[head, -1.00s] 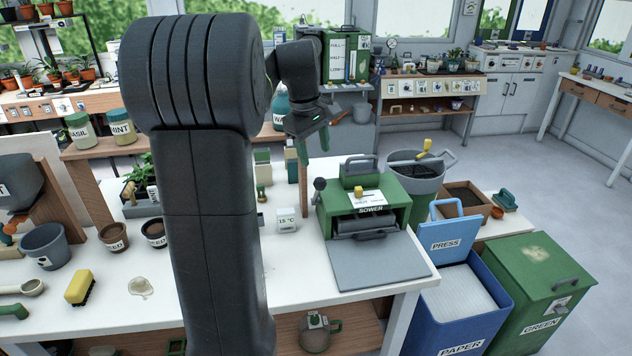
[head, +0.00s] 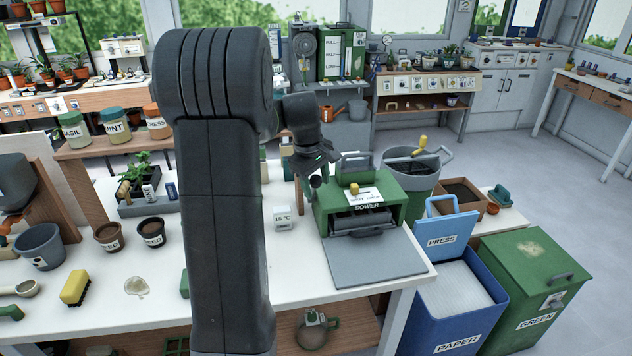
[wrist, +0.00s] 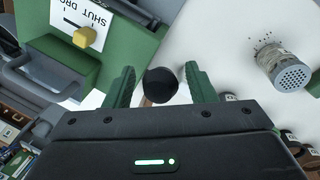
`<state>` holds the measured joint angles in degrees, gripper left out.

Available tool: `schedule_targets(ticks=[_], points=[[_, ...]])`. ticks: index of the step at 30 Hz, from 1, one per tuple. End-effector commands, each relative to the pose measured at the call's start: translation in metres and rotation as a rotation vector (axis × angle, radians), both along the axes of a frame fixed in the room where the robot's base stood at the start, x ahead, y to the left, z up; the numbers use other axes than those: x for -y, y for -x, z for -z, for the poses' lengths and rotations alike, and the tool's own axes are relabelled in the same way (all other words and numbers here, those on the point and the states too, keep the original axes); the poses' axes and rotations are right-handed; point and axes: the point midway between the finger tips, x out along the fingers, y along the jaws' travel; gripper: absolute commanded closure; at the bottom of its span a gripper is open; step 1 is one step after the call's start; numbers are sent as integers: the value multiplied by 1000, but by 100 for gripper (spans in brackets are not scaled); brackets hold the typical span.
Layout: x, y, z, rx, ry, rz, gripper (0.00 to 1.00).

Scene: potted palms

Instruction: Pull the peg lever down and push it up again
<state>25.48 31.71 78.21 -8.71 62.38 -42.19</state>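The green sower box (head: 408,207) stands on the white table in the head view, its grey front flap lowered. The lever's black ball knob (head: 316,182) is at the box's left side; its stem is mostly hidden. In the wrist view the knob (wrist: 161,85) lies between the two green fingers of my gripper (wrist: 160,90), with a gap showing on each side. My gripper is open there. In the head view my gripper (head: 313,174) is at the knob, beside the box, and my arm hides part of the table.
A yellow knob (head: 354,188) and a white card sit on top of the box. A shaker jar (wrist: 287,70) shows in the wrist view. A grey bucket (head: 413,173) and bins are to the right.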

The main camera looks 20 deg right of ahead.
Motion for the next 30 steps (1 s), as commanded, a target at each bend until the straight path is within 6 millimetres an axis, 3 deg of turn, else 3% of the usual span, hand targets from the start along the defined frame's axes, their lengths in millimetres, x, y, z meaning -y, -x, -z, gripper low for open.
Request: schedule_targets(ticks=[1, 7, 19, 30], points=[[0, 0, 0, 0, 0, 0, 60], [0, 0, 0, 0, 0, 0, 99], [-1, 5, 7, 42, 10, 0, 100], [-6, 27, 32, 233, 57, 2, 100]])
